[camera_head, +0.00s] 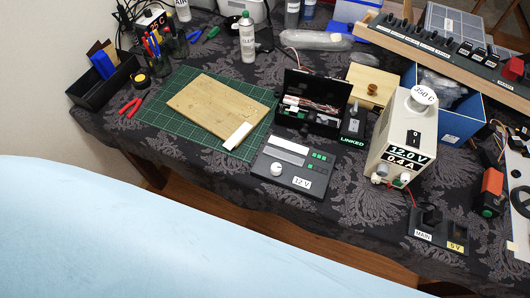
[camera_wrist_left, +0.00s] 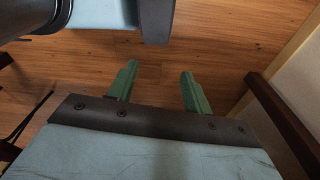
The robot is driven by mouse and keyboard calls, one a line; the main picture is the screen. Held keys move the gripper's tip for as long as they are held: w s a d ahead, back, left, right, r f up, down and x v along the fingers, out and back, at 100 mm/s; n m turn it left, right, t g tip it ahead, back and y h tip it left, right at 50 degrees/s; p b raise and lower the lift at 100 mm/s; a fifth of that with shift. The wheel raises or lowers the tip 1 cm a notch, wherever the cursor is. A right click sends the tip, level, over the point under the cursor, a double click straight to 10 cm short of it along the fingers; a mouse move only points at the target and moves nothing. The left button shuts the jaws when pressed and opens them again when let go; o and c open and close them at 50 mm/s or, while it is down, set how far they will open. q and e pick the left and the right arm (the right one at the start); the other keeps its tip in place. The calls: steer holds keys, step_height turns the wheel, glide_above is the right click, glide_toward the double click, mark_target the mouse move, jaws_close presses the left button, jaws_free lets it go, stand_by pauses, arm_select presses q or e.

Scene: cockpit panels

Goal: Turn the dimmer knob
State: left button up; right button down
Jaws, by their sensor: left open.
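A dark control panel (camera_head: 286,172) marked 12 V lies near the table's front edge in the head view. A round white knob (camera_head: 277,169) sits on its left part, beside small green buttons and a light display strip. A cream power unit (camera_head: 392,140) reading 12.0 V stands to its right, with another white knob (camera_head: 423,98) on top. No label shows which knob is the dimmer. My left gripper (camera_wrist_left: 157,86) shows only in the left wrist view, its green fingers apart and empty above a wooden floor, with no knob in that view. My right gripper is not in view.
The patterned table holds a green cutting mat (camera_head: 182,122) with a wooden board (camera_head: 213,106). An open black case (camera_head: 316,104) stands just behind the panel. A switch box (camera_head: 438,230) sits at the front right. A dark bar (camera_wrist_left: 285,115) is right of my left gripper.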

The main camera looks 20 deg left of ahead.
arm_select(q)
steer(key=w+d+r+n+t+p, duration=0.1)
steer(key=w+d+r, duration=0.2)
steer(key=w+r, duration=0.6)
step_height(320, 180, up, 33)
steer(key=n+g+p, duration=0.2)
steer(key=n+p, duration=0.1)
steer(key=n, duration=0.3)
glide_above(276, 167)
step_height(276, 167, down, 13)
steer(key=shift+r+b, duration=0.2)
steer(key=shift+b, duration=0.95)
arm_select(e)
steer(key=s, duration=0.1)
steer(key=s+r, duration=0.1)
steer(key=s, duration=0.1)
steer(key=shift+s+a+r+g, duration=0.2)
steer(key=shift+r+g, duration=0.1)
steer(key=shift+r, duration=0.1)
